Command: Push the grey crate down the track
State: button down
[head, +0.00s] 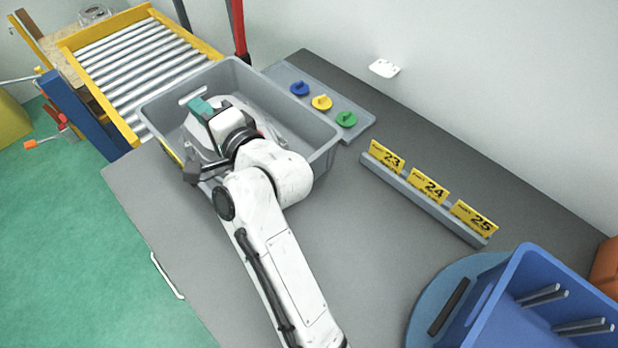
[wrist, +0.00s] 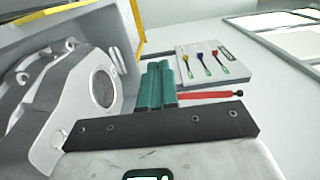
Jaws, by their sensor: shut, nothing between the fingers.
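The grey crate (head: 287,106) stands at the far end of the dark table, beside the near end of the roller track (head: 140,65), which has yellow side rails. In the wrist view the crate wall (wrist: 118,35) and a metal casting (wrist: 60,100) with a round opening fill the left side. My gripper (head: 201,106) is over the crate in the head view, with my arm hiding part of the crate's inside. In the wrist view my gripper's teal fingers (wrist: 157,68) are shut together with nothing between them. I cannot tell whether they touch the crate.
A grey tray (head: 362,128) with blue, yellow and green knobs lies right of the crate. A rail with number cards (head: 428,188) stands on the table. A blue bin (head: 500,285) sits on a round blue plate at the lower right. The table's middle is clear.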

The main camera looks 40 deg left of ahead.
jog(key=d+p, duration=0.4)
jog(key=d, duration=1.7)
jog(key=f, duration=1)
jog(key=shift+s+b, duration=0.4)
jog(key=shift+a+r+p, duration=0.15)
jog(key=shift+a+p, duration=0.15)
jog(key=shift+a, duration=0.2)
